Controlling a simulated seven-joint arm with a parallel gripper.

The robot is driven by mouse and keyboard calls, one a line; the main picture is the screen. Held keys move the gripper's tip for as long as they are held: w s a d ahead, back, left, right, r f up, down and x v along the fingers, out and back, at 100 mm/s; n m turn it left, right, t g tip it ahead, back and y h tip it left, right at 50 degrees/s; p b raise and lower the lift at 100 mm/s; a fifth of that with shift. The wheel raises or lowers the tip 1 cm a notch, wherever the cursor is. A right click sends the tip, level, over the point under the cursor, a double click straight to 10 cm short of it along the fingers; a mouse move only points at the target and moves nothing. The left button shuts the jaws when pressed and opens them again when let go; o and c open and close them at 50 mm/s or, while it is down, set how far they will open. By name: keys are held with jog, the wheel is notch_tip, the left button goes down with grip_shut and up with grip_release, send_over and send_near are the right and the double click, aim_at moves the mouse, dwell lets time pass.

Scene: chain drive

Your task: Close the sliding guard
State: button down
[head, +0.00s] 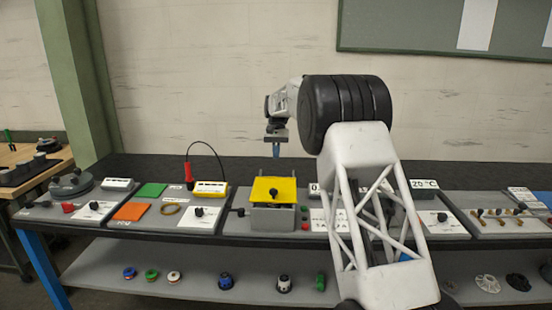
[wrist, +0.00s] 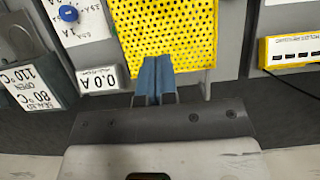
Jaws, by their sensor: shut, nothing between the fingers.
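The yellow guard (head: 273,184) is a flat panel with a dark knob (head: 273,191) on the grey chain drive housing (head: 271,219) at the middle of the bench. The housing's grey front shows below the panel; what lies under it is hidden. In the wrist view the guard (wrist: 190,30) is perforated and fills the upper middle. My gripper (head: 276,150) points down above the rear of the guard, apparently clear of it. Its blue fingers are together and empty, and in the wrist view the fingertips (wrist: 154,62) overlap the panel's edge. The knob is not visible in the wrist view.
A yellow meter (head: 211,188) with a red probe (head: 189,172) and black cable stands left of the housing. A small display (wrist: 98,79) stands near the guard in the wrist view. My arm hides some of the bench to the right. Several small parts lie on the lower shelf (head: 200,285).

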aim_at(274, 191)
jog(key=x, duration=0.8)
jog(key=shift+s+f, duration=0.1)
jog(key=shift+f, duration=0.1)
jog(key=shift+s+f, duration=0.25)
jog(key=shift+s, duration=1.85)
jog(key=shift+s, duration=0.15)
jog(key=shift+s, duration=2.45)
jog(key=shift+f, duration=0.1)
